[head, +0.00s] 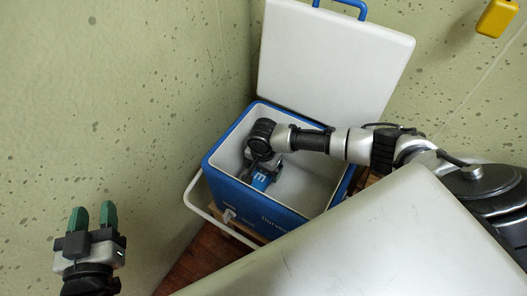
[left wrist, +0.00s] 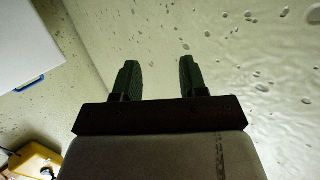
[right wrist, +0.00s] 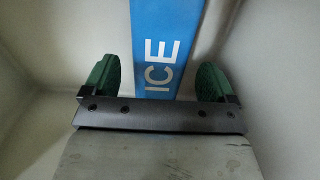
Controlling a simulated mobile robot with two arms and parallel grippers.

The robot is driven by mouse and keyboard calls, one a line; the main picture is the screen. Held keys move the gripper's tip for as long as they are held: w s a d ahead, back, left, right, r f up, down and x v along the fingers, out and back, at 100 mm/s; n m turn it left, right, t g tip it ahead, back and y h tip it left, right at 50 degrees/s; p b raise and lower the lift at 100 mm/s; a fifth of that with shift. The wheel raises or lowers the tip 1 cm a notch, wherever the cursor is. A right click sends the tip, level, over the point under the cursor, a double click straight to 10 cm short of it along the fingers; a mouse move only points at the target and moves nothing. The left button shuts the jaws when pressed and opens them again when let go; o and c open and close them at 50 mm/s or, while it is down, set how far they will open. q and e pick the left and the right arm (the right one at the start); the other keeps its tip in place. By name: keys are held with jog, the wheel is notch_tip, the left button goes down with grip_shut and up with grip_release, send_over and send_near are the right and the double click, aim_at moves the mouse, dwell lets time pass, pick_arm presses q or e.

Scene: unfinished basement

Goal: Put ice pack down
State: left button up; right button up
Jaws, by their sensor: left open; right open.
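The blue ice pack (right wrist: 163,45), with white "ICE" lettering, lies inside the open blue cooler (head: 250,201). A small part of the ice pack (head: 261,182) shows in the head view below my right wrist. My right gripper (right wrist: 157,85) reaches down into the cooler. Its green fingers are apart, one on each side of the ice pack, with gaps between them and it. In the head view my right fingers are mostly hidden by the wrist. My left gripper (head: 93,217) is open and empty at the lower left, and its spread fingers also show in the left wrist view (left wrist: 160,78).
The cooler's white lid (head: 335,55) stands open at the back. A white carry handle (head: 192,205) hangs at the cooler's left front. Speckled walls (head: 110,90) close in behind and to the left. A yellow object (head: 497,17) is at the upper right.

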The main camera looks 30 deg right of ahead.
notch_tip(320, 180, up, 6)
jog(key=shift+f+p, duration=0.15)
jog(key=shift+p, duration=0.95)
pick_arm(q)
jog(key=s+a+f+g+y+p, duration=0.1)
jog(key=s+a+f+g+y, duration=0.2)
jog(key=s+f+g, duration=0.6)
jog(key=shift+s+a+f+n+g+p, duration=0.15)
jog(key=shift+s+a+n+g+p, duration=0.25)
jog(key=shift+a+g, duration=0.55)
pick_arm(e)
notch_tip(320, 180, up, 4)
jog(key=shift+r, duration=0.25)
pick_arm(q)
jog(key=shift+d, duration=0.2)
pick_arm(e)
jog(key=shift+r, duration=0.1)
